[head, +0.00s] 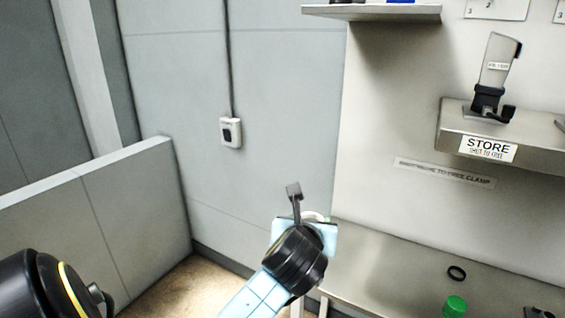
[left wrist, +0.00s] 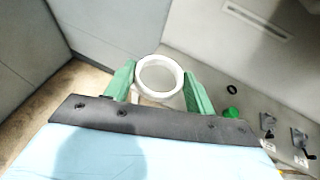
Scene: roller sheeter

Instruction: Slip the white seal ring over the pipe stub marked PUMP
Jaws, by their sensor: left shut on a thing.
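My left gripper (left wrist: 159,82) has green fingers and is shut on the white seal ring (left wrist: 160,60), which stands out beyond the fingertips with its opening facing the left wrist camera. In the head view the left gripper (head: 305,217) is at the left end of the bench, and only a bit of the white ring (head: 314,215) shows past the wrist. No pipe stub marked PUMP can be made out in either view. My right gripper is not in view.
The metal bench (head: 400,262) carries a black ring (head: 456,273) and a green cap (head: 455,306). A shelf marked STORE (head: 487,148) holds a black clamp-like device (head: 492,90). A grey partition (head: 100,215) stands at left. The bench's left part is clear.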

